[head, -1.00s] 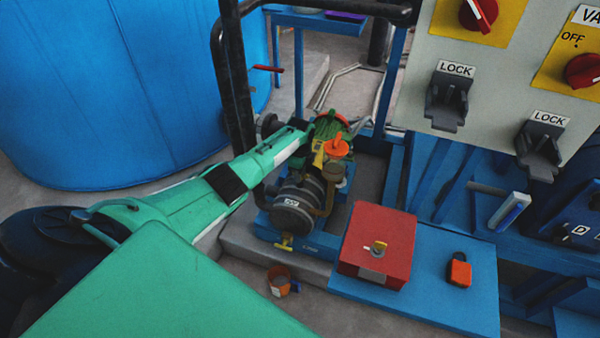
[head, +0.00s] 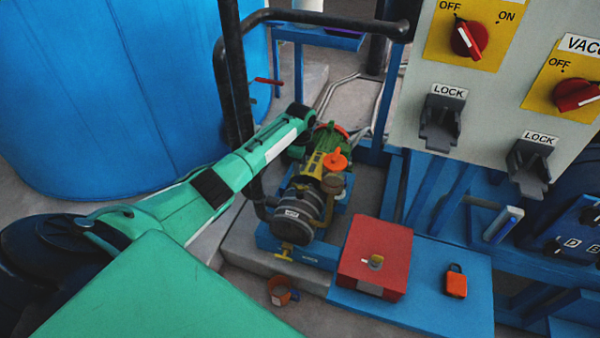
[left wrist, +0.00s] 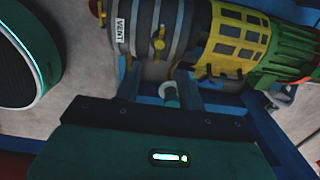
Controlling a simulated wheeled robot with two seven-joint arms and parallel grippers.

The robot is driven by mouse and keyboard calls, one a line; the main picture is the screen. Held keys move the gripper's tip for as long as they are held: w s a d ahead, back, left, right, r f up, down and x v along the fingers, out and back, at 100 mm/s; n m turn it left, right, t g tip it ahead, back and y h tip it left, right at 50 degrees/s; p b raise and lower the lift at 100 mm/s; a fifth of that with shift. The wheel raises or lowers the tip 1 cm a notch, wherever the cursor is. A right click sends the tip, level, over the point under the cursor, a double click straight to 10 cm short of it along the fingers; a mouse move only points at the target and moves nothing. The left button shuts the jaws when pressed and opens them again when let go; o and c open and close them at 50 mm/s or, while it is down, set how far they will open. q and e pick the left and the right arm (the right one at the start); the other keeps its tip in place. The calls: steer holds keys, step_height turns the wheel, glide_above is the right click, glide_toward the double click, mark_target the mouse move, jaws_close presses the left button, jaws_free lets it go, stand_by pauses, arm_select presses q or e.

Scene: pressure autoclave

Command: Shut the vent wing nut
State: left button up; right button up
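In the left wrist view a yellow wing nut (left wrist: 158,44) sits on the side of a grey banded pump drum (left wrist: 182,28), close to a white VENT label (left wrist: 120,27). In the head view the drum (head: 298,208) is at the centre, with a yellow fitting (head: 284,251) below its front end; I cannot tell whether this is the same nut. My left gripper (left wrist: 160,82) has its two fingers apart, just below the wing nut in the wrist view, with nothing held. A short pale-teal stub (left wrist: 170,95) shows between the fingers. My right gripper is not in view.
A red box (head: 376,255) and an orange padlock (head: 455,282) stand on the blue deck to the right. An orange cup (head: 280,291) is on the floor. A black pipe (head: 234,75) rises beside my left arm. A control panel (head: 495,95) is at upper right.

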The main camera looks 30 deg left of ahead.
arm_select(q)
steer(key=shift+r, duration=1.55)
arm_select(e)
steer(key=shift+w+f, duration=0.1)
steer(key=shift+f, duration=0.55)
arm_select(q)
steer(key=shift+f, duration=0.1)
